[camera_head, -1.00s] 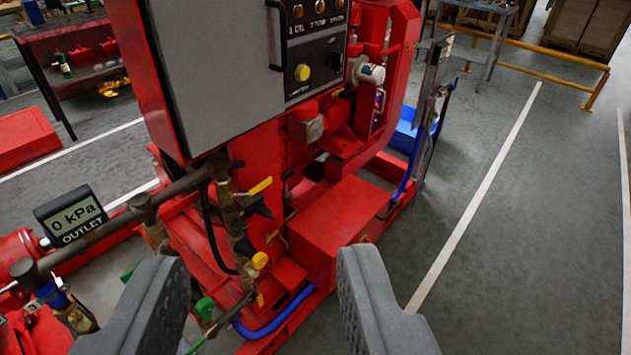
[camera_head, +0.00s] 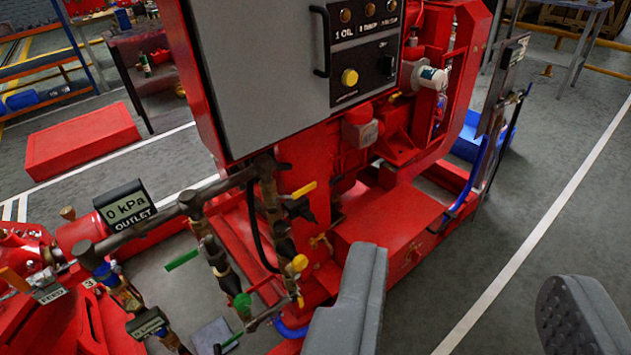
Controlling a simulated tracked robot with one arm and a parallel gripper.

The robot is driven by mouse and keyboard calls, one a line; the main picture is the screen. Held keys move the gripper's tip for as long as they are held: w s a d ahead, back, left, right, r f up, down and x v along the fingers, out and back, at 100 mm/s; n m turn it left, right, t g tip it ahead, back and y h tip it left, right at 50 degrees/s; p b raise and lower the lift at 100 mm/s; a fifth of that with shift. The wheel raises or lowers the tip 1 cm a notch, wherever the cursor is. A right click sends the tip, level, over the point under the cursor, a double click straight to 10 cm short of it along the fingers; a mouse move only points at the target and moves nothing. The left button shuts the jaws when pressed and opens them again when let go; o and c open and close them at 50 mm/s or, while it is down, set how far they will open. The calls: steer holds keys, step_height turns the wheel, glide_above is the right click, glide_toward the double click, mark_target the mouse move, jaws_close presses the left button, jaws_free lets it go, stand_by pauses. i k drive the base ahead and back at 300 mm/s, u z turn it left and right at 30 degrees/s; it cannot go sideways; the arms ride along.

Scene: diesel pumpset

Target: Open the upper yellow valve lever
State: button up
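The upper yellow valve lever (camera_head: 304,190) sits on dark vertical pipework below the grey cabinet of the red pumpset. It points up and to the right. Below it on the same pipework is a second yellow valve part (camera_head: 300,263), with a small yellow piece under that. My gripper (camera_head: 465,278) is open and empty, its two grey fingers wide apart at the bottom of the picture. Both fingers appear right of and below the upper lever, touching nothing visible. The left finger hides part of the red base.
An outlet gauge (camera_head: 128,207) reading 0 kPa and a horizontal pipe stand left of the valves. Green levers (camera_head: 182,260) are below the pipe. The grey cabinet (camera_head: 258,75) overhangs the valves. Open floor (camera_head: 545,180) lies at right.

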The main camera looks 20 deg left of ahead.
mark_target(305, 189)
steer(key=i, duration=0.9)
steer(key=u, duration=0.05)
